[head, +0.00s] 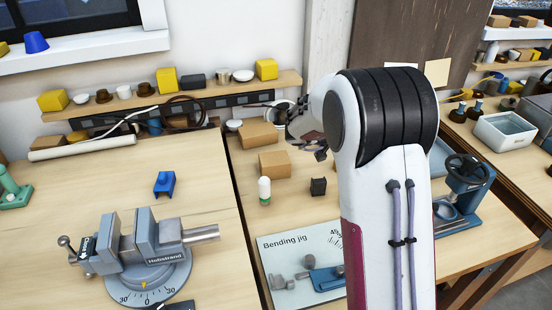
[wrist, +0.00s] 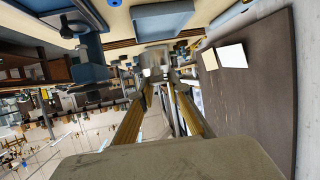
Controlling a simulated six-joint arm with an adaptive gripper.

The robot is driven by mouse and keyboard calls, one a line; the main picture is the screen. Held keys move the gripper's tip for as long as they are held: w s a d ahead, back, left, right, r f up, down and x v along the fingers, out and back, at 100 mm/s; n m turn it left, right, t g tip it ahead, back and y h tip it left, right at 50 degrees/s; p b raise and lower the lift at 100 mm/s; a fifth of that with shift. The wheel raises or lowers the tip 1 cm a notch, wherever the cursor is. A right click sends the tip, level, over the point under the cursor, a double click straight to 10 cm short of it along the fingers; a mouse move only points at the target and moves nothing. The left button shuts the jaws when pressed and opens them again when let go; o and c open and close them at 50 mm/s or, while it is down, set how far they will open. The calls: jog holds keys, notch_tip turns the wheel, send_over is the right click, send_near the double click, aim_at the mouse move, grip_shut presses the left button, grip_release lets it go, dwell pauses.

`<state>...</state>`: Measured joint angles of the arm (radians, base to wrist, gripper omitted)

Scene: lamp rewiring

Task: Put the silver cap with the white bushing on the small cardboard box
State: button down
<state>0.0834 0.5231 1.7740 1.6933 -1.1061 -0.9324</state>
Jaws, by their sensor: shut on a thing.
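My gripper (head: 303,126) is raised over the back of the right bench, partly hidden by my own arm. In the wrist view its fingers (wrist: 158,82) are closed on a small silvery piece, apparently the silver cap (wrist: 155,62). The white bushing cannot be made out clearly. Two cardboard boxes stand left of my gripper in the head view: one further back (head: 258,134) and one nearer (head: 274,164). I cannot tell for certain which is the small one. Their visible tops look bare, and the gripper appears apart from both.
A white-and-green bottle (head: 264,190) and a black block (head: 318,186) stand in front of the boxes. The bending jig board (head: 290,245) lies nearer. A grey vise (head: 145,250) is on the left bench. A shelf (head: 190,95) with cups and blocks runs behind.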

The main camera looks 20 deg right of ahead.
jog(key=w+a+r+n+t+y, duration=0.2)
jog(key=w+r+n+t, duration=0.1)
jog(key=w+r, duration=0.15)
jog(key=w+a+r+n+t+y, duration=0.1)
jog(key=w+a+r+n+t, duration=0.2)
jog(key=w, duration=0.3)
jog(key=w+a+r+n+t+y, duration=0.1)
jog(key=w+a+n+t+y, duration=0.35)
jog(key=a, duration=0.45)
jog(key=a+f+n+y, duration=0.5)
jog(key=a+f+y, duration=0.1)
jog(key=a, duration=0.5)
jog(key=shift+f, duration=0.9)
jog(key=shift+f, duration=3.15)
